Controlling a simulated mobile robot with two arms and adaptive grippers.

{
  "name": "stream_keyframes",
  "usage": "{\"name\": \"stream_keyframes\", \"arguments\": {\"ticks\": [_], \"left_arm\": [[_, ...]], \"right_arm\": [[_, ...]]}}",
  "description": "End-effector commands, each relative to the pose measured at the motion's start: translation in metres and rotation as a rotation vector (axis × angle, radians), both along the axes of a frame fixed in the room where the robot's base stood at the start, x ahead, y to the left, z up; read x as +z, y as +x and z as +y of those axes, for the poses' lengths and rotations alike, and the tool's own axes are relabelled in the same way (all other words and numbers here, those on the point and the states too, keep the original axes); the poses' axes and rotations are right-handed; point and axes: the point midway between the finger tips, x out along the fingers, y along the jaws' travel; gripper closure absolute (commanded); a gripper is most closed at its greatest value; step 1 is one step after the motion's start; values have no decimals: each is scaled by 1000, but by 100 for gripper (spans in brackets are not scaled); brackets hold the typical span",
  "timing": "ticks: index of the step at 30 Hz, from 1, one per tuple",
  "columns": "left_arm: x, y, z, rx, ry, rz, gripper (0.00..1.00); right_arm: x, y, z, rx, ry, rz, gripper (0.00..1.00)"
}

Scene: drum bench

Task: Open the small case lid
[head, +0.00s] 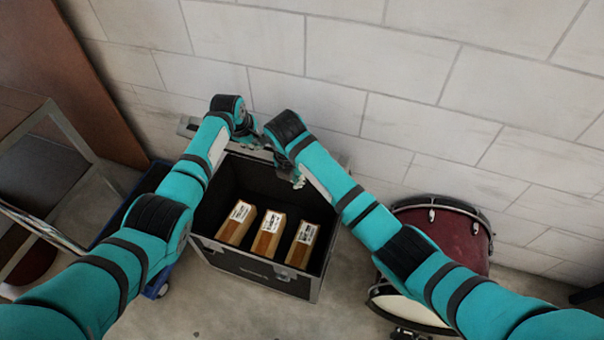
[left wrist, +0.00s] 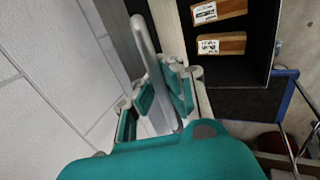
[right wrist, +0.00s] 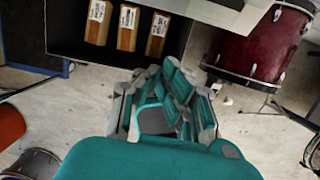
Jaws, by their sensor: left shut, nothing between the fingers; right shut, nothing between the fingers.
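The small case (head: 262,268) is a black box with metal edging, standing on the floor by the wall. Its top is open. Its lid (head: 186,126) is at the back, by the wall; mostly its metal edge shows, partly hidden behind my arms. My left gripper (head: 252,137) is shut and empty at the case's back edge, close to the lid. In the left wrist view its fingers (left wrist: 165,92) overlap a grey metal edge; contact is unclear. My right gripper (head: 298,181) is shut and empty over the back right of the case, and shows in the right wrist view (right wrist: 172,92).
Several wooden blocks with white labels, such as the middle one (head: 268,238), stand inside the case. A dark red drum (head: 445,232) is on the right. A blue wheeled frame (head: 160,285) is beside the case on the left. A block wall (head: 430,80) is close behind.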

Motion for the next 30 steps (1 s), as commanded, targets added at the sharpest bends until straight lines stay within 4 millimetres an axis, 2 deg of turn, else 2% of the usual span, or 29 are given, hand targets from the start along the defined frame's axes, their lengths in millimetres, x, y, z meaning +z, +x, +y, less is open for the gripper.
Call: {"name": "stream_keyframes", "arguments": {"ticks": [2, 5, 8, 15, 20, 24, 30], "left_arm": [[3, 1, 0, 0, -1, -4, 100], [3, 1, -1, 0, -1, -4, 100], [3, 1, -1, 0, -1, -4, 100], [3, 1, -1, -1, -2, -4, 100], [3, 1, -1, -1, -2, -4, 100], [3, 1, -1, -1, -2, -4, 100], [3, 1, -1, -1, -3, -4, 100]], "right_arm": [[7, 1, 1, 36, -17, 0, 100], [3, 3, 1, 51, -24, 2, 100], [-13, 5, 0, 49, -24, 5, 100], [-62, 16, -4, 48, -24, 5, 100], [-87, 22, -7, 46, -23, 3, 100], [-73, 41, -12, 46, -21, -3, 100], [-66, 53, -17, 48, -21, 0, 100]]}}
